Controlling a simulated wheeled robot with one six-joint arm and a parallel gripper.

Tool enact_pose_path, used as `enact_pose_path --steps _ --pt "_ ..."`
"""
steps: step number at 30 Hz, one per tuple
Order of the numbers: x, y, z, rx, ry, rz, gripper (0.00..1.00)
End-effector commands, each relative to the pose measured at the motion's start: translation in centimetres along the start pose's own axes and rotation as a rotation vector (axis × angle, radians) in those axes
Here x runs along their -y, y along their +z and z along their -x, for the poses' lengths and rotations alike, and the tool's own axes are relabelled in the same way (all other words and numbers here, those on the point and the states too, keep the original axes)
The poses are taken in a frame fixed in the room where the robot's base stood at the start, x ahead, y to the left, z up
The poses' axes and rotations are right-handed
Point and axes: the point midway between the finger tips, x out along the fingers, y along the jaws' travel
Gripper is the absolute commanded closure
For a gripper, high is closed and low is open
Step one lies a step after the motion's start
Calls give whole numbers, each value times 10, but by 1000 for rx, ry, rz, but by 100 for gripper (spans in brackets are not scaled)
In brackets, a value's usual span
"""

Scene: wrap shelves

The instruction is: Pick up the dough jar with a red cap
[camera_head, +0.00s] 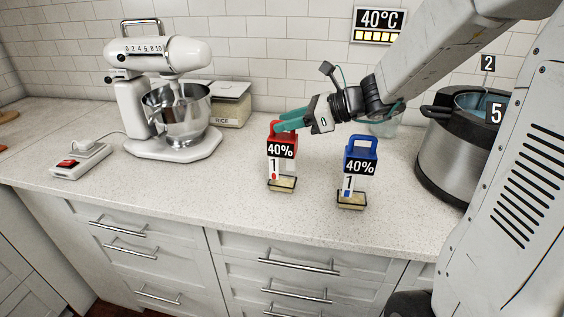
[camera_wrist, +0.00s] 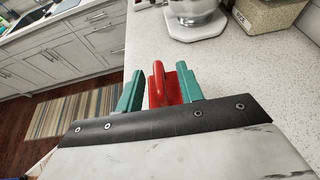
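The dough jar with a red cap (camera_head: 274,138) stands on the counter near the middle of the head view, with tags reading 40% and 1 in front of it. Its red cap and upright handle (camera_wrist: 159,84) also show in the wrist view. My gripper (camera_head: 277,125) reaches in from the right at the height of the cap. In the wrist view its two teal fingers (camera_wrist: 160,88) stand apart, one on each side of the red cap. A gap shows by the left finger; whether the right finger touches the cap, I cannot tell. The jar's body is mostly hidden.
A similar jar with a blue cap (camera_head: 361,141) stands close on the right. A white stand mixer (camera_head: 172,146), a rice container (camera_head: 231,107) and a red-switched power strip (camera_head: 80,160) are to the left. A large steel cooker (camera_head: 442,160) is at right. The front counter is clear.

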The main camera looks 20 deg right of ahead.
Motion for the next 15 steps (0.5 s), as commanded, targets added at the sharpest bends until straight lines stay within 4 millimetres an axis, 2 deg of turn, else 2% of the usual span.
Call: enact_pose_path --steps 3,6,14,15 --pt "-2 0 -20 -1 6 0 63" --pt "-2 0 -30 0 4 1 63" --pt "-1 0 -33 -1 1 2 63" --pt "-1 0 -33 -1 1 2 69"
